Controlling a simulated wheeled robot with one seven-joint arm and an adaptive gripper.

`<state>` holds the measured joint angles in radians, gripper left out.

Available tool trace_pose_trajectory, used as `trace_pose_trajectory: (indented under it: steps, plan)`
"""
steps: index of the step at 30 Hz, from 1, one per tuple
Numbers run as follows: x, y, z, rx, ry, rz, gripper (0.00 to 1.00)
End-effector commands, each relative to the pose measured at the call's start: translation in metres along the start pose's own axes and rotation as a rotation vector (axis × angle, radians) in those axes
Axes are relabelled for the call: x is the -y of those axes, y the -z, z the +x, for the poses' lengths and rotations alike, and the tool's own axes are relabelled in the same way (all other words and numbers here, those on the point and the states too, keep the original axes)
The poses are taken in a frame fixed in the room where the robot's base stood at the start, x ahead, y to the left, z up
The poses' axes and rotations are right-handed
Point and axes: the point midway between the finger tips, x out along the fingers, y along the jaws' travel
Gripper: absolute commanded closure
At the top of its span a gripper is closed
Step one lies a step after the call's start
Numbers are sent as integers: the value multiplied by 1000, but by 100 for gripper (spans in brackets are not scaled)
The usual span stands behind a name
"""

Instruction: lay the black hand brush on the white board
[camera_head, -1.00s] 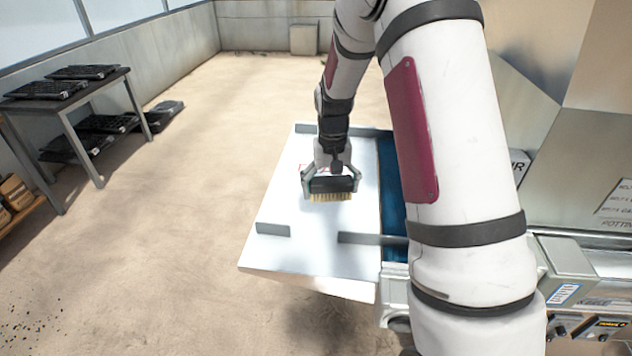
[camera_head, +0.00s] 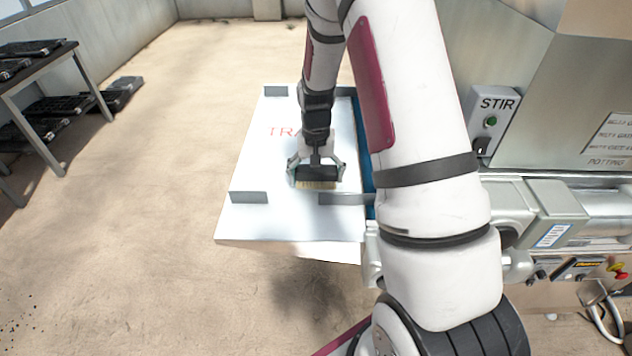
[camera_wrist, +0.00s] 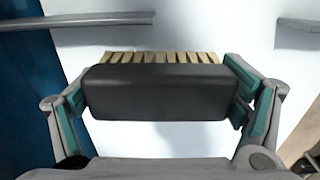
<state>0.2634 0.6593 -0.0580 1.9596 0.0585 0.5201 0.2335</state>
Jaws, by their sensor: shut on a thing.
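The black hand brush (camera_head: 318,174) has a black block and pale tan bristles. My gripper (camera_head: 316,172) is shut on its block, with one finger at each end, as the wrist view (camera_wrist: 160,95) also shows. The brush is over the white board (camera_head: 270,222), in the half nearer the camera. The bristles (camera_wrist: 160,57) face away from my gripper's palm. I cannot tell whether they touch the board or hang just above it. Red lettering (camera_head: 284,131) on the board is partly hidden by my arm.
Grey raised strips (camera_head: 248,197) stand on the board, another (camera_head: 345,198) close by the brush. A blue belt (camera_head: 368,185) runs along the board's right edge. The machine with a STIR switch box (camera_head: 493,118) stands right. A table with black trays (camera_head: 40,62) is at left.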

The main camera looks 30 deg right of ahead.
Motion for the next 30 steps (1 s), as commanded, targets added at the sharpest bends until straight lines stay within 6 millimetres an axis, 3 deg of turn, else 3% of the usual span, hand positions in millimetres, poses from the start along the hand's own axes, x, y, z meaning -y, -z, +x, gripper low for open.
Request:
trace_pose_trajectory:
  steps: [5, 17, 18, 30]
  plan:
    - [0, -1, 24, 3, -1, 0, 50]
    - [0, 0, 29, 1, 0, 0, 50]
    - [0, 0, 28, 1, 0, 0, 0]
    - [0, 0, 26, 1, 0, -1, 0]
